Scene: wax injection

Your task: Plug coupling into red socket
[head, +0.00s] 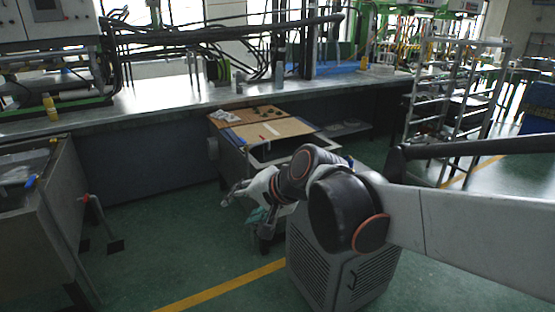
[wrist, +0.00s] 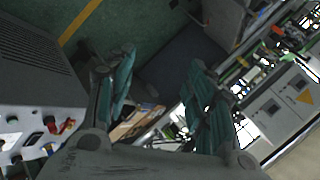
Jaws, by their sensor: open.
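A pale panel with several small fittings (wrist: 30,125) lies left of the fingers in the wrist view. One fitting on it is red (wrist: 68,126), beside a yellow one (wrist: 51,148); I cannot tell whether the red one is the socket or the coupling. The gripper is apart from it. I cannot make out a separate coupling in either view.
A work cart with a wooden top (head: 275,130) stands behind my gripper. A long bench (head: 180,100) runs along the back. A grey tank (head: 35,215) with a red-handled pipe (head: 86,198) is at left. A metal rack (head: 450,105) is at right. Green floor is free at centre left.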

